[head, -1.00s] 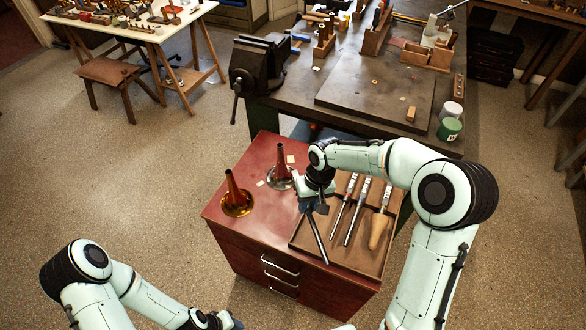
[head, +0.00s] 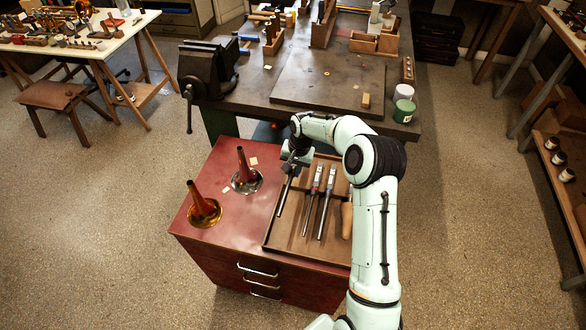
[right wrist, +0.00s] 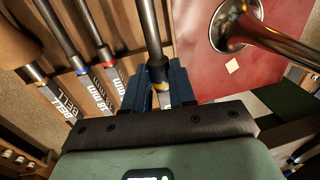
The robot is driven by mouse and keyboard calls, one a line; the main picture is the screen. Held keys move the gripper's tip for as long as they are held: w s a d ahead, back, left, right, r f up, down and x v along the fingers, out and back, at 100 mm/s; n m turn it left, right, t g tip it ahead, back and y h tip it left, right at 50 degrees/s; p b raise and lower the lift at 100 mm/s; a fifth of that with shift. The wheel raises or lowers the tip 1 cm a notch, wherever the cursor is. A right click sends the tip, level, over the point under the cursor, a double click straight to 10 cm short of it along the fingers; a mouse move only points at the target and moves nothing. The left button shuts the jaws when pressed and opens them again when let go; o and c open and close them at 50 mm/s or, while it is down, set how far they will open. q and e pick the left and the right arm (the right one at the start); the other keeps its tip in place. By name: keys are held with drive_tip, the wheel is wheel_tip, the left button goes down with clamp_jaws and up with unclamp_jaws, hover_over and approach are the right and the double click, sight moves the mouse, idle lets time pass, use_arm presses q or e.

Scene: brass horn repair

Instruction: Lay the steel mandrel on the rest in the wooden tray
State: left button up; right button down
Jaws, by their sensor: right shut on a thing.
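The steel mandrel (head: 286,194) is a grey rod held at its back end by my right gripper (head: 296,158). It lies along the left side of the wooden tray (head: 290,244), roughly parallel to the tools there. In the right wrist view the mandrel (right wrist: 150,30) has a yellow and dark band near its held end, between the jaws (right wrist: 162,95). I cannot tell whether it touches the tray or hangs just above it. The rest under it is not clearly visible. My left gripper is out of view.
Two similar rods, one red-banded (head: 312,192) and one blue-banded (head: 327,200), and a thicker tan tool (head: 346,220) lie in the tray. Two brass bells (head: 204,210) (head: 245,178) stand on the red cabinet (head: 228,232) to the left. A vise (head: 207,70) is on the bench behind.

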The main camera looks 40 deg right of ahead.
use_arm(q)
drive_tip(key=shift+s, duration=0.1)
use_arm(e)
drive_tip(key=shift+a, duration=0.1)
